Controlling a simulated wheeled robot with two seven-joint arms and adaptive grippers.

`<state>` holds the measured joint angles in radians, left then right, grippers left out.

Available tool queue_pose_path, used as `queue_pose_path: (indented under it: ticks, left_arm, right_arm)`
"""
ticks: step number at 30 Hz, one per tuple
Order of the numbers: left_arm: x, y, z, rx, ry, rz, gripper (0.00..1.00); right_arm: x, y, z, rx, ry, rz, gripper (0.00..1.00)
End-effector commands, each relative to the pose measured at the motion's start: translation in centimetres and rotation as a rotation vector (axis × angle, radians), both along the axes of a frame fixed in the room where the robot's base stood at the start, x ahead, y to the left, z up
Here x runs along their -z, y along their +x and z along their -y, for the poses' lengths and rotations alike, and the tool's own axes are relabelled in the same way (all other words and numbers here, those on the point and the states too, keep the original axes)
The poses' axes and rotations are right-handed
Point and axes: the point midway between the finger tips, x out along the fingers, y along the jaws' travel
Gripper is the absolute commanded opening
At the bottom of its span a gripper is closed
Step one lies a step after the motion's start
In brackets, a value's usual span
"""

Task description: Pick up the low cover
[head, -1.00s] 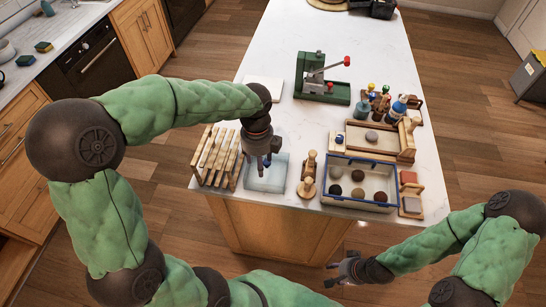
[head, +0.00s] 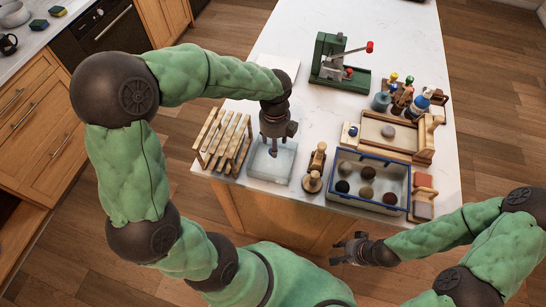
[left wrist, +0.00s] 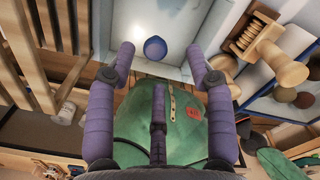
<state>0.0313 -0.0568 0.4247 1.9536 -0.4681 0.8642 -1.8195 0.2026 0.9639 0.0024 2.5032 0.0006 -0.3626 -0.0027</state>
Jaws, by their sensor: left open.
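The low cover (head: 268,166) looks like a pale, translucent, shallow box near the front edge of the white counter. In the left wrist view the cover (left wrist: 177,72) shows a round blue knob (left wrist: 155,48). My left gripper (head: 272,151) points down over the cover. Nothing is held; whether the tips touch the cover cannot be told. My right gripper (head: 350,248) is empty, with its fingers apart, off the counter's front edge.
A slatted wooden rack (head: 223,142) stands close left of the cover. A wooden tool (head: 316,166) stands close right, then a blue-rimmed tray (head: 370,178) with several dark balls. A green press (head: 340,62) stands behind. Open counter lies between.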

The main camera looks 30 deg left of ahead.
Motion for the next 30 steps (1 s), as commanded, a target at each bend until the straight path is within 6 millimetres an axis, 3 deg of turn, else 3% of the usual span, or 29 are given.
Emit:
queue_pose_path:
  ticks: [9,17,18,23,24,30]
  left_arm:
    - [4.3,-0.3,-0.5,0.000,-0.001,-0.004,0.53]
    - [4.8,-0.3,-0.4,0.000,-0.002,-0.001,0.53]
    - [4.8,-0.3,-0.4,0.000,-0.002,-0.001,0.51]
    - [4.7,-0.3,-0.4,0.000,-0.002,-0.001,0.05]
    - [4.7,-0.3,-0.4,0.000,-0.002,-0.001,0.00]
    - [4.7,-0.3,-0.4,0.000,-0.001,-0.001,0.00]
  right_arm:
    - [1.3,0.0,0.0,0.000,0.000,0.000,0.40]
    - [1.3,0.0,0.0,0.000,0.000,0.000,0.40]
    - [1.3,0.0,0.0,0.000,0.000,0.000,0.40]
    - [1.3,0.0,0.0,0.000,0.000,0.000,0.40]
    - [1.3,0.0,0.0,0.000,0.000,0.000,0.40]
    - [1.3,0.0,0.0,0.000,0.000,0.000,0.40]
